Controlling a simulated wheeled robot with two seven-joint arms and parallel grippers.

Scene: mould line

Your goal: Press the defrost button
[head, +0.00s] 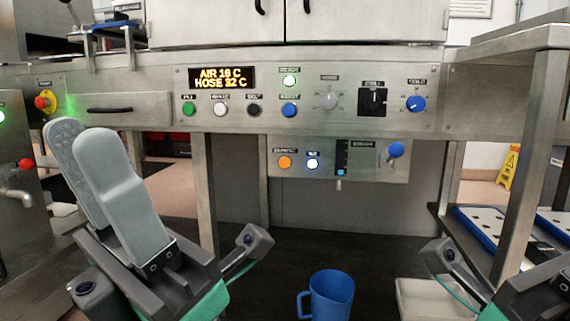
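The lower control panel (340,160) hangs under the main fascia. At its left is an orange round button (285,162) under a small label that I read only roughly, perhaps as defrost. A lit white button (312,164) sits just right of it. My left gripper (82,138) is at the left of the head view, fingers pointing up, well left of the orange button and apart from it. The far finger's dotted inner pad shows past the near finger, so it is open and empty. My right gripper (540,290) shows only its hand body at lower right; its fingers are not visible.
The main fascia (300,122) carries a display (221,77), several buttons and knobs. A blue knob (396,149) sticks out at the lower panel's right. A blue jug (330,295) and a pale bin (435,300) stand below. A steel rack (525,140) is at right.

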